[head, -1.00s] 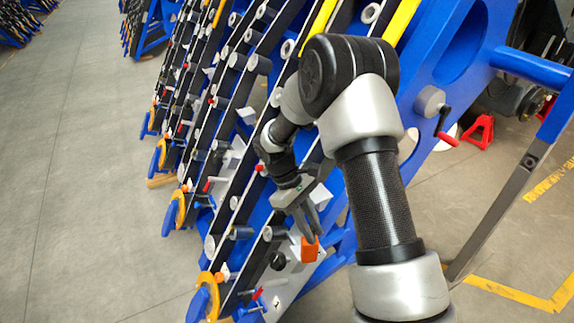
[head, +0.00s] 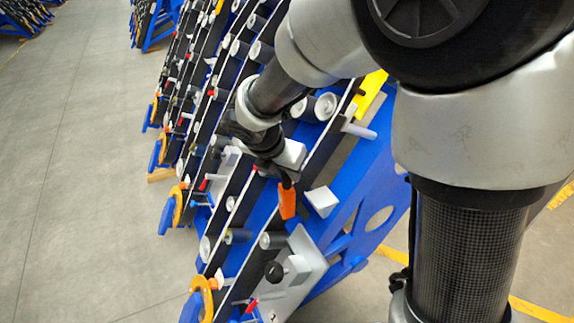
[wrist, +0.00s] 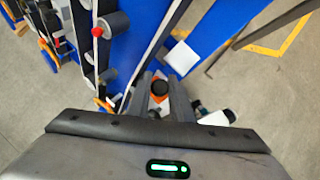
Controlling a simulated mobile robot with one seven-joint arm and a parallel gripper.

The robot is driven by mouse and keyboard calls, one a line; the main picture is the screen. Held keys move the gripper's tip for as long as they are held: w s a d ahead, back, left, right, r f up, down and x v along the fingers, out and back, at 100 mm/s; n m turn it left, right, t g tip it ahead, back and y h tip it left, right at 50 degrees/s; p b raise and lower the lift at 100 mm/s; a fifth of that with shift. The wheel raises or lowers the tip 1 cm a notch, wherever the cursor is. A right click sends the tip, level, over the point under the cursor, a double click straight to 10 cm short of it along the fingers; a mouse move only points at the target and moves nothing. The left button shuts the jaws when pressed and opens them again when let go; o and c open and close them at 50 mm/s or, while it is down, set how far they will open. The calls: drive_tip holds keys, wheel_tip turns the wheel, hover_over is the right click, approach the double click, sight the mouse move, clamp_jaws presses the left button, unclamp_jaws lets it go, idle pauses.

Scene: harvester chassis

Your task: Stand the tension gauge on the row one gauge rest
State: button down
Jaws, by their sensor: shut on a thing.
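My gripper (head: 286,182) is shut on an orange block-like thing (head: 287,203), which I take to be the tension gauge. It hangs below the fingers, roughly upright. In the wrist view the orange thing (wrist: 157,104) shows between the fingers (wrist: 161,98), with a dark round part (wrist: 160,88) on it. A white square plate (head: 321,201) on the blue frame is just right of the held thing and apart from it in the head view. It also shows ahead of the fingers in the wrist view (wrist: 181,58). I cannot tell for sure which part is the row one gauge rest.
A grey bracket (head: 303,271) with a black knob (head: 273,271) sits below the held thing. Slanted black rails with grey rollers (head: 272,240) and red-tipped levers (head: 251,306) crowd the left. The grey floor (head: 75,190) further left is clear.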

drive_tip(key=shift+w+a+r+n+t+y, duration=0.35)
drive_tip(key=shift+r+n+y, duration=0.2)
drive_tip(key=shift+n, duration=0.45)
drive_tip(key=shift+r, duration=0.1)
drive_tip(key=w+d+p, duration=0.4)
drive_tip(key=d, duration=0.7)
drive_tip(key=shift+w+f, duration=0.35)
drive_tip(key=shift+f, duration=0.55)
drive_tip(key=c, duration=1.5)
unclamp_jaws()
drive_tip(key=shift+s, duration=0.1)
drive_tip(key=p+v, duration=0.5)
drive_tip(key=v, duration=1.2)
drive_tip(key=shift+a+r+p, duration=0.15)
drive_tip(key=shift+r+p, duration=0.05)
drive_tip(key=shift+p, duration=0.15)
